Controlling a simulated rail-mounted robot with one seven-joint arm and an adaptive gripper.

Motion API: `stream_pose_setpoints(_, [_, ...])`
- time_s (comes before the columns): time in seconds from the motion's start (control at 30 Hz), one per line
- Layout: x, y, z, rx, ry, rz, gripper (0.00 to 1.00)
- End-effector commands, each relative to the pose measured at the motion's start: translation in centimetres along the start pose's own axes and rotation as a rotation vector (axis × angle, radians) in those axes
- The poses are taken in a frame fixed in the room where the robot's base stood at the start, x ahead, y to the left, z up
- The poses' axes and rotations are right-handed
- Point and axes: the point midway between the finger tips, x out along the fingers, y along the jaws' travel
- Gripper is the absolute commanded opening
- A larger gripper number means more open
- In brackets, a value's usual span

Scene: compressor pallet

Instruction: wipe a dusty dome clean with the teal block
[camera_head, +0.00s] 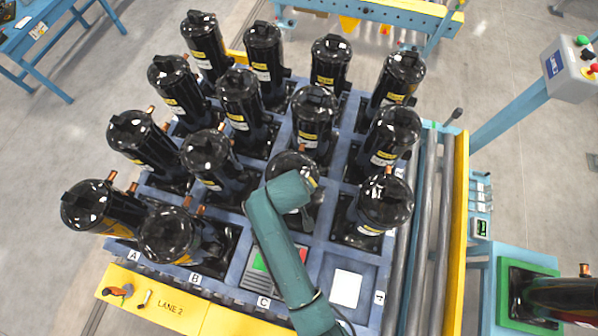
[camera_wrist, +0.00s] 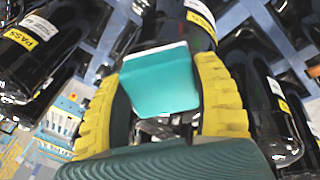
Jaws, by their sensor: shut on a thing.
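My gripper (camera_wrist: 162,70), with yellow ribbed fingers, is shut on the teal block (camera_wrist: 160,82) in the wrist view. A black compressor (camera_wrist: 185,20) with a label stands just beyond the block; I cannot tell whether they touch. In the head view my green arm reaches over the pallet to a black compressor dome (camera_head: 289,160) in the middle of the front rows. The arm hides part of this dome, and my gripper and the block are hidden there. The visible part of this dome looks duller than its shiny neighbours, but I cannot tell dust for sure.
Several other black compressors (camera_head: 206,150) stand close around in the blue pallet (camera_head: 230,272). A white card (camera_head: 346,288) lies in a front cell. A roller conveyor with a yellow rail (camera_head: 459,230) runs along the right. A control box (camera_head: 570,68) stands at upper right.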

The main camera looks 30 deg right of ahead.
Motion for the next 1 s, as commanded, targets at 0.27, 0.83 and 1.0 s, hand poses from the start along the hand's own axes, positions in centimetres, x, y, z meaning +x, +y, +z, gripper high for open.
stream_pose_setpoints(0.27, [-3.4, 0.2, -0.4, 0.001, 0.009, 0.003, 0.27])
stream_pose_setpoints(0.83, [-5.7, 0.3, -0.5, 0.001, 0.009, 0.003, 0.27])
stream_pose_setpoints(1.0, [-7.3, 0.4, -0.6, 0.001, 0.011, 0.003, 0.27])
